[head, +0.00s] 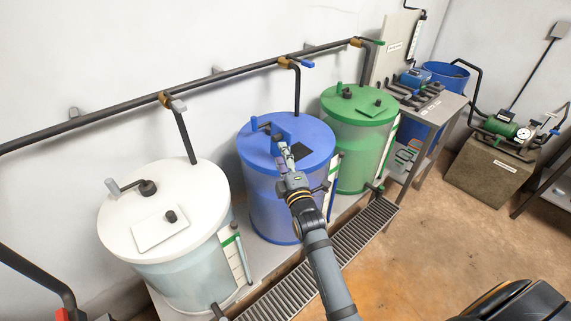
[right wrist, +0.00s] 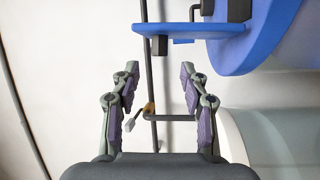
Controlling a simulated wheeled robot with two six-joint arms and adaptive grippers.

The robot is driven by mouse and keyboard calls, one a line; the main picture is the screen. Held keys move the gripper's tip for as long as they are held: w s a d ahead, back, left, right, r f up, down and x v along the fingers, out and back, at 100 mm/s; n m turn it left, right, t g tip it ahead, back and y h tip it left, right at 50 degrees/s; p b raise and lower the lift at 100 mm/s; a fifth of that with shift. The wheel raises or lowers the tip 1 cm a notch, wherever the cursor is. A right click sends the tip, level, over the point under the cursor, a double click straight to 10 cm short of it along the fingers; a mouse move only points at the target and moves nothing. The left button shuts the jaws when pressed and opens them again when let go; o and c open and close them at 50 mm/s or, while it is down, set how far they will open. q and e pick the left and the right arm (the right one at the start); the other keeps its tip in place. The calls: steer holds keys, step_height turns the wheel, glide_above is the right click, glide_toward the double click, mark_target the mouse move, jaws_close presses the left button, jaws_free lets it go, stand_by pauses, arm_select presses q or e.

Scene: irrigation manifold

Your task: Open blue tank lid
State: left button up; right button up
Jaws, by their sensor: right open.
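The blue tank (head: 262,205) stands in the middle of the row in the head view. A dark square opening (head: 302,150) shows in its round top. The small blue lid (head: 284,131) looks raised on edge beside the opening, partly hidden by my gripper. In the right wrist view the lid (right wrist: 205,30) juts out from the blue tank top (right wrist: 262,35), with a dark knob (right wrist: 159,45) on its face. My right gripper (head: 284,150) is open and empty. In the wrist view its fingertips (right wrist: 160,72) are apart, just short of the lid and knob. My left gripper is not in view.
A white tank (head: 165,235) stands to the left and a green tank (head: 355,155) to the right. A dark pipe (head: 110,112) with valves runs along the wall behind. A grate (head: 350,235) lies in front of the tanks.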

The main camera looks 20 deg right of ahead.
steer(key=shift+s+a+f, duration=0.1)
steer(key=shift+s+f, duration=0.05)
steer(key=shift+s, duration=0.85)
steer(key=shift+s+f, duration=0.1)
steer(key=shift+s, duration=0.85)
steer(key=s+a+f+m+g+y, duration=0.1)
steer(key=s+f+m+g, duration=0.15)
steer(key=f, duration=1.25)
steer(key=s+a+f+m+g, duration=0.1)
steer(key=s+f+m+g, duration=0.2)
steer(key=f, duration=1.2)
steer(key=s+d+f+m+g+b, duration=0.1)
steer(key=s+f+g, duration=0.1)
steer(key=s+f, duration=0.3)
steer(key=s+d+f+m+g, duration=0.1)
steer(key=s+f+g, duration=0.1)
steer(key=f, duration=0.5)
steer(key=s+d+f+m+g, duration=0.2)
steer(key=s+f, duration=0.4)
steer(key=s, duration=0.5)
steer(key=s+d+f+m+g, duration=0.3)
steer(key=s+f, duration=0.4)
steer(key=s, duration=0.4)
steer(key=s+d+f+m+g, duration=0.3)
steer(key=s+f, duration=0.3)
steer(key=s, duration=0.5)
steer(key=shift+s+d+f+h+b, duration=0.15)
steer(key=shift+d+f+h+b, duration=0.05)
steer(key=shift+h+b, duration=0.2)
